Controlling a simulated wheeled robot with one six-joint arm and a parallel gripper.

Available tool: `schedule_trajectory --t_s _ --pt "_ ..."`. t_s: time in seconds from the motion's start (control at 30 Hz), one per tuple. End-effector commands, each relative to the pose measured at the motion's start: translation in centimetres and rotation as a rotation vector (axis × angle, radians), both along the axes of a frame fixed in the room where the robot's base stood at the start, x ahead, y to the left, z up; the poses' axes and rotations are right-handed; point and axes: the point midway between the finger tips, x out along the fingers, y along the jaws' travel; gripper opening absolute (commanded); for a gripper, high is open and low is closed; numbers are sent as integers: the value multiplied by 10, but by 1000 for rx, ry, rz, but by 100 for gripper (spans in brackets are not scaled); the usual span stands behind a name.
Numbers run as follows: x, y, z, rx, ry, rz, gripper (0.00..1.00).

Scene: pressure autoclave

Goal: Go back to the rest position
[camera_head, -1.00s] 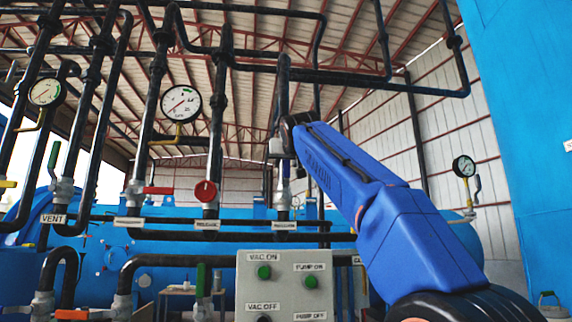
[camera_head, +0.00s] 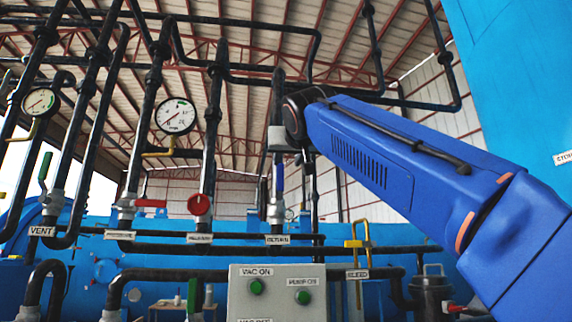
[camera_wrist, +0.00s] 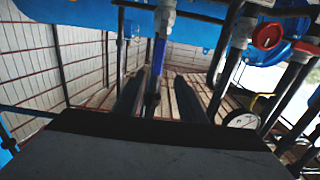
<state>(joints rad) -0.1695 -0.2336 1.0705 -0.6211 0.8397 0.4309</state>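My gripper (camera_wrist: 157,88) shows in the wrist view as two dark fingers standing apart, so it is open. A blue valve handle (camera_wrist: 156,62) appears in the gap between them, with space on both sides; whether it touches a finger I cannot tell. The blue handle (camera_head: 279,178) hangs just below the arm's end there. The fingertips are not clear in the head view.
Dark vertical pipes with a red-handled valve (camera_head: 150,203), a red round knob (camera_head: 199,204) and gauges (camera_head: 175,116) stand left of my arm. A grey button panel (camera_head: 275,293) is below.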

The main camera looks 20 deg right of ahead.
Motion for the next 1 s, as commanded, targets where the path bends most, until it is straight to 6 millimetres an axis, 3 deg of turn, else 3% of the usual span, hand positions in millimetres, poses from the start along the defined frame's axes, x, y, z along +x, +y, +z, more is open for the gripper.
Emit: schedule_trajectory --t_s 0.73,0.87,1.0 --pt "-5 1 -4 0 7 0 38" --pt "-4 1 -29 -2 54 7 38" --pt "-6 1 -88 -7 156 23 38"
